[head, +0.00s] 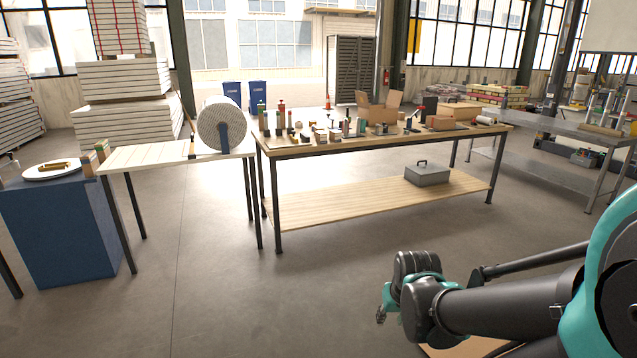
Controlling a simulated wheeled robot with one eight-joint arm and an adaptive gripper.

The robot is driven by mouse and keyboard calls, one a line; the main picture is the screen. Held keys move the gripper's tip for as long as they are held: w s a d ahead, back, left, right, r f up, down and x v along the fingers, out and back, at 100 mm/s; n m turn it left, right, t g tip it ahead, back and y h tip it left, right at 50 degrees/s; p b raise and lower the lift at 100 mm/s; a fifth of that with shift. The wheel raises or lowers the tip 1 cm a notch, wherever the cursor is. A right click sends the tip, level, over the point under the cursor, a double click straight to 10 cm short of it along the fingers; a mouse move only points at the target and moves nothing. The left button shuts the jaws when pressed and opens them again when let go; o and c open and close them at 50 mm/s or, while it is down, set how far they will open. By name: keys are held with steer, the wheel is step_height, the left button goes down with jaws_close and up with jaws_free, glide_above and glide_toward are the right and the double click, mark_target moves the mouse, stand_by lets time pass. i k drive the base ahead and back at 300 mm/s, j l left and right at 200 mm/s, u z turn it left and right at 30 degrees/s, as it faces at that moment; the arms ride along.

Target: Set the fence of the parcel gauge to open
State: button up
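I cannot single out the parcel gauge or its fence in the head view. The long wooden workbench (375,148) holds many small items that are too small to tell apart, and the gauge may be among them. My arm reaches in from the lower right, and my gripper (383,308) is at its left end, low in front of the workbench and well apart from it. The gripper is small and partly hidden by my wrist, so its opening does not show.
A grey toolbox (428,175) sits on the workbench's lower shelf. An open cardboard box (379,108) stands on top. A side table with a large white roll (222,124) is at left, beside a blue cabinet (62,232). A metal table (565,127) is at right. The floor between is clear.

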mark_target(292, 137)
steer(key=i+j, duration=0.1)
steer(key=i, duration=0.9)
steer(key=i+j, duration=0.1)
steer(key=i, duration=1.85)
steer(key=i+j, duration=0.15)
steer(key=i, duration=0.85)
steer(key=i+l+u, duration=0.2)
steer(key=i+l, duration=0.1)
steer(key=l, duration=0.1)
